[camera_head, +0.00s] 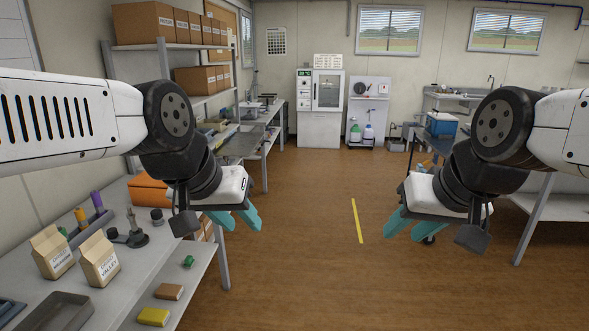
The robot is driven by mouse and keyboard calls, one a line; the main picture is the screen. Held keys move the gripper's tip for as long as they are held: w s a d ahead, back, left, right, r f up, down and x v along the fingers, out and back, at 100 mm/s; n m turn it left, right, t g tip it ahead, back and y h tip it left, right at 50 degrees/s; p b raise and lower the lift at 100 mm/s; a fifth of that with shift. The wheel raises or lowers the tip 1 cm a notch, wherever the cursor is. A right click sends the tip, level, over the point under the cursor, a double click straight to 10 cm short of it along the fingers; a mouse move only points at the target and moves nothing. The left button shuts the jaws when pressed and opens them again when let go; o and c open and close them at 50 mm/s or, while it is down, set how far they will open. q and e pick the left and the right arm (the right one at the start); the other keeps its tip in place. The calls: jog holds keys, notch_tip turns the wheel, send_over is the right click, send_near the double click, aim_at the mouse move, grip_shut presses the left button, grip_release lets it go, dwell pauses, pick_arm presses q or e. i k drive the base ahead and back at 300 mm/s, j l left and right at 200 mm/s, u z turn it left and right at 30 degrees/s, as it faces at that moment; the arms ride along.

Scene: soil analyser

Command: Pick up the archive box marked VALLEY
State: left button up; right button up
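Brown cardboard archive boxes stand on the metal shelf unit at upper left. A large box (140,23) is at the near end of the top shelf, with several more (195,28) behind it. Others (194,79) stand on the shelf below. They bear white labels too small for me to read surely, so I cannot tell which box is marked VALLEY. A paper bag (99,261) on the near left bench appears to read VALLEY. My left gripper (242,227) and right gripper (403,236) hang over the floor, teal fingers apart and empty, away from the boxes.
The near left bench (125,205) holds another paper bag (53,252), an orange box (148,190) and a grey tray (55,312). A blue-sided box (441,124) sits on the right bench. A white cabinet (320,130) stands at the back. The brown floor (310,240) between the benches is clear.

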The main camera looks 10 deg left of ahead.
aim_at(220, 125)
jog(key=i, duration=2.1)
jog(key=i+u, duration=0.45)
jog(key=i, duration=0.15)
jog(key=i+l+u, duration=0.15)
jog(key=i+u, duration=0.3)
jog(key=i, duration=0.15)
jog(key=i+u, duration=0.6)
jog(key=k+l, duration=0.05)
jog(key=k, duration=0.05)
